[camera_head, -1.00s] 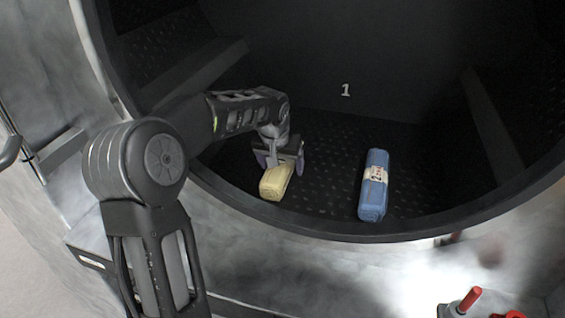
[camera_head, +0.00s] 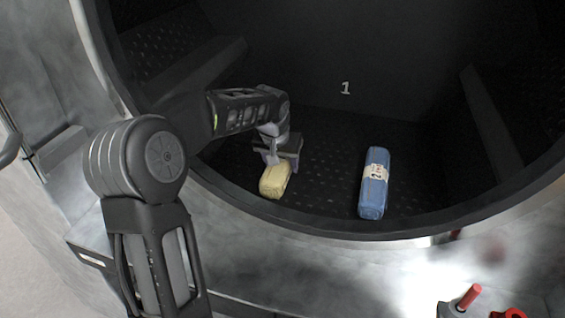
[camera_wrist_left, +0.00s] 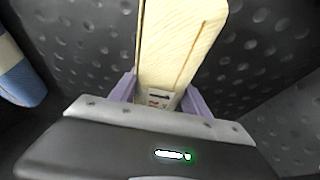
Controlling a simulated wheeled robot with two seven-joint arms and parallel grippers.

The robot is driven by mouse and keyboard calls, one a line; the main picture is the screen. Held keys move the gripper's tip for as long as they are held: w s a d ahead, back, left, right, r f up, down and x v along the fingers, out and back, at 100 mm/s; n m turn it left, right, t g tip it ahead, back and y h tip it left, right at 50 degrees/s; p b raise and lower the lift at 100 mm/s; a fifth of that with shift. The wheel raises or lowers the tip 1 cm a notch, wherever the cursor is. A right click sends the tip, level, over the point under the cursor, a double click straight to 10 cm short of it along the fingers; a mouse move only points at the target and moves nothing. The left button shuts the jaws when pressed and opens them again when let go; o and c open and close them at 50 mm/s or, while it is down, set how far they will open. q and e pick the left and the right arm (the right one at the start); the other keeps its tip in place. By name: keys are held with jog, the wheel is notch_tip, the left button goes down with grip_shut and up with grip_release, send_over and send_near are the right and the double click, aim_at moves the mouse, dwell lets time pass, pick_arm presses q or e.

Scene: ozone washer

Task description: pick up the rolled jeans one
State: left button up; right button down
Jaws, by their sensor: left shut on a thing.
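A pale yellow roll (camera_head: 274,181) lies on the perforated dark floor inside the washer drum. My left gripper (camera_head: 273,160) reaches in from the left and is shut on the yellow roll. In the left wrist view the yellow roll (camera_wrist_left: 178,48) sits between the two purple fingers (camera_wrist_left: 160,92), with a small printed label near the palm. A blue roll with a white band marked 2 (camera_head: 374,183) lies to the right, apart from the gripper. Part of the blue roll (camera_wrist_left: 20,72) shows at the left edge of the left wrist view. My right gripper is not in view.
The drum's round metal rim (camera_head: 300,231) curves below and around both rolls. Raised ribs stand on the drum wall at left (camera_head: 185,80) and right (camera_head: 488,125). Bare floor lies between the rolls. Red-handled parts (camera_head: 468,298) sit outside at lower right.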

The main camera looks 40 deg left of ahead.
pick_arm(q)
grip_shut()
dwell(0.3)
jog(key=shift+r, duration=0.1)
notch_tip(320, 180, up, 10)
jog(key=shift+f, duration=0.1)
dwell(0.5)
dwell(0.4)
